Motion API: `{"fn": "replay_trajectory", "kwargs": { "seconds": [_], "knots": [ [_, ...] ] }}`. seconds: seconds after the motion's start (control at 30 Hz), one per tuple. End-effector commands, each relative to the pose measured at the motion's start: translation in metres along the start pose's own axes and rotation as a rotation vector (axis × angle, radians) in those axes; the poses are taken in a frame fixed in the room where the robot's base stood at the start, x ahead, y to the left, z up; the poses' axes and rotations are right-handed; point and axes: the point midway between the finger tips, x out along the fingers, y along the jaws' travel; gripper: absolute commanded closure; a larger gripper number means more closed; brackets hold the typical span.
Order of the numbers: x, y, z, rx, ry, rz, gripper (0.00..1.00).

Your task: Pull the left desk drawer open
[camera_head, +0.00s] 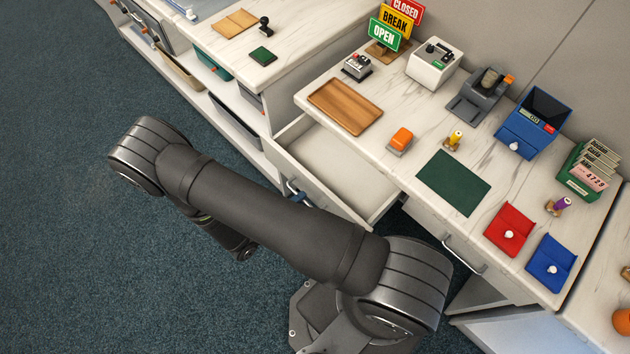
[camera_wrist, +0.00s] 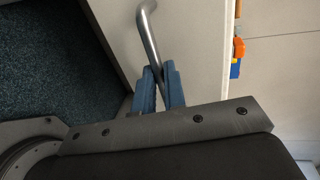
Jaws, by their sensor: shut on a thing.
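The left desk drawer (camera_head: 335,168) is pulled out from under the desktop in the head view, and its bare white inside shows empty. Its front (camera_wrist: 190,35) fills the middle of the wrist view. A curved metal bar handle (camera_wrist: 148,38) is fixed to that front. My gripper (camera_wrist: 160,85) has its two blue fingers closed around the handle, one on each side.
The desktop (camera_head: 420,110) above carries a wooden tray (camera_head: 345,106), an orange-topped block (camera_head: 400,140) and a green mat (camera_head: 453,182). A second drawer handle (camera_head: 463,256) is to the right. Open carpet (camera_head: 80,220) lies left of my arm.

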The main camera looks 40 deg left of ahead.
Motion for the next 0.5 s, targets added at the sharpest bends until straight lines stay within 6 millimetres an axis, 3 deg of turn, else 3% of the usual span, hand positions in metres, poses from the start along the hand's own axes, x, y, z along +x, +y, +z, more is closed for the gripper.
{"fn": "replay_trajectory", "kwargs": {
  "seconds": [0.2, 0.5],
  "knots": [
    [-0.047, 0.010, 0.001, 0.001, -0.005, 0.001, 1.00],
    [-0.078, 0.016, 0.001, 0.000, -0.002, 0.000, 1.00]
  ]
}}
